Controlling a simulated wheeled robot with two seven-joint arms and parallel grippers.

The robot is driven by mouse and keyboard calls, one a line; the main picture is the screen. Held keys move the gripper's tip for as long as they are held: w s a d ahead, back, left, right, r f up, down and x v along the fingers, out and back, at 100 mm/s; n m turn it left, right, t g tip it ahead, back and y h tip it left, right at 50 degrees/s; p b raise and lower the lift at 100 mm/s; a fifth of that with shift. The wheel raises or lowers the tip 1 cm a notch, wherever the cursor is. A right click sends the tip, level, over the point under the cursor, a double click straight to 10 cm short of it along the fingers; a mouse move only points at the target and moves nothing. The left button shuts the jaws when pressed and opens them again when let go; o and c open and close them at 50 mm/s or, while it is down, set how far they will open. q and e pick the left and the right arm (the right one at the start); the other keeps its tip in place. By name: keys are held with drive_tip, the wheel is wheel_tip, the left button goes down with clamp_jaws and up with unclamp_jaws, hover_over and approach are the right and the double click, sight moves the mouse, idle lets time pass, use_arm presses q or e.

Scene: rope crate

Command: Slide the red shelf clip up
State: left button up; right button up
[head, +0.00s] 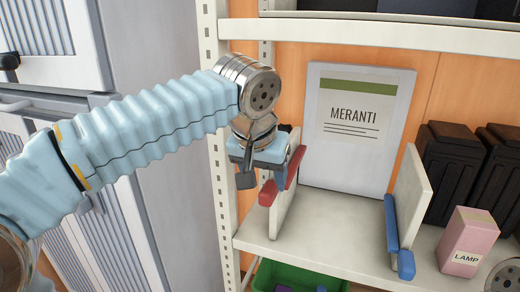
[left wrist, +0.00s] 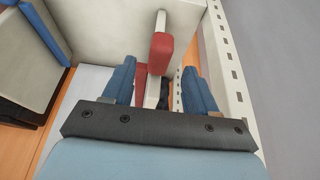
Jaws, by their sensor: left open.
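The red shelf clip (head: 267,193) sits on the front edge of the left white divider (head: 284,216), partly hidden behind my left gripper (head: 262,172). In the left wrist view the red clip (left wrist: 160,52) shows on the divider's edge, a little beyond the gap between the two blue fingers of my left gripper (left wrist: 160,78). The fingers are open, one on each side of the divider edge. I cannot tell whether either finger touches the clip. My right gripper is not in view.
A blue clip (head: 392,225) sits on the right divider (head: 411,190). A MERANTI board (head: 352,125) stands between the dividers at the back. A pink LAMP box (head: 468,238) and dark containers (head: 450,165) stand right. A white perforated post (head: 217,150) is close on the left.

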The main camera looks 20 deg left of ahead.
use_arm(q)
drive_tip(key=p+v, duration=0.1)
drive_tip(key=v, duration=0.8)
drive_tip(key=shift+r, duration=0.35)
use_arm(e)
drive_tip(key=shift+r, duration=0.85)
use_arm(q)
drive_tip(key=shift+s, duration=0.1)
